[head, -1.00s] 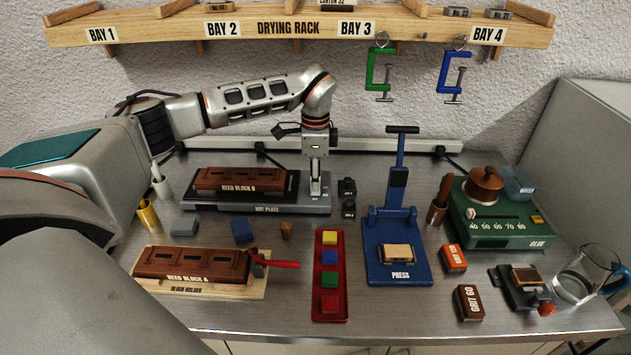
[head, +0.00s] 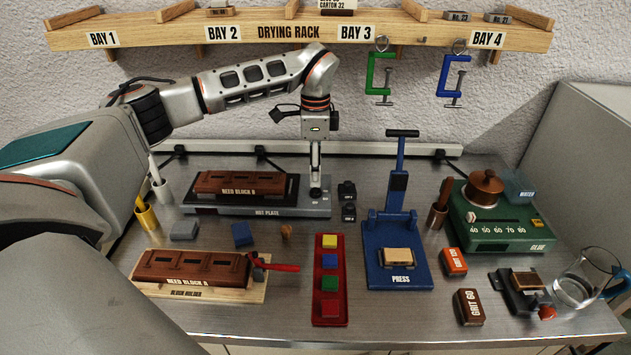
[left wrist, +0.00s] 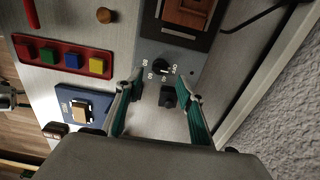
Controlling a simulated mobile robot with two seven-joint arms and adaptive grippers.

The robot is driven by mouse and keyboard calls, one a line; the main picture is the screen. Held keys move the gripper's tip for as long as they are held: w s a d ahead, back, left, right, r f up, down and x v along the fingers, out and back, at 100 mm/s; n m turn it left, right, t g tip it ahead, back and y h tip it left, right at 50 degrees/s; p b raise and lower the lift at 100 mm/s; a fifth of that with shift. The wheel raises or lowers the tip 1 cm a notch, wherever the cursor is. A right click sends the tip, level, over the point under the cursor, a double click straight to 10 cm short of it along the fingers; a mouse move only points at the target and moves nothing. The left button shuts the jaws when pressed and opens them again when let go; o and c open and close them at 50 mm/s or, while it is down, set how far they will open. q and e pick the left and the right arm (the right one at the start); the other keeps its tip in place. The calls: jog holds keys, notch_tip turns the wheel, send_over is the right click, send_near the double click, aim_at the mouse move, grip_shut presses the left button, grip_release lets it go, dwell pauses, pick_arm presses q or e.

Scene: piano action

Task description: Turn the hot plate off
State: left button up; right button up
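The hot plate (head: 255,212) is a grey slab at the back left of the bench, with Reed Block B (head: 238,184) on its black top. I cannot surely tell where the pointer stands. My left gripper (head: 316,192) points down over the plate's right end and hides the knob in the head view. In the left wrist view its two fingers (left wrist: 160,100) are apart, with nothing held.
The blue press (head: 398,270) stands farther right, the red tray (head: 330,313) in front. The drying rack (head: 290,33) hangs above, with clamps.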

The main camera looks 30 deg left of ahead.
pick_arm(q)
notch_tip(320, 180, up, 7)
dwell(0.3)
jog(key=shift+s+f, duration=0.1)
jog(key=shift+f, duration=0.05)
dwell(0.4)
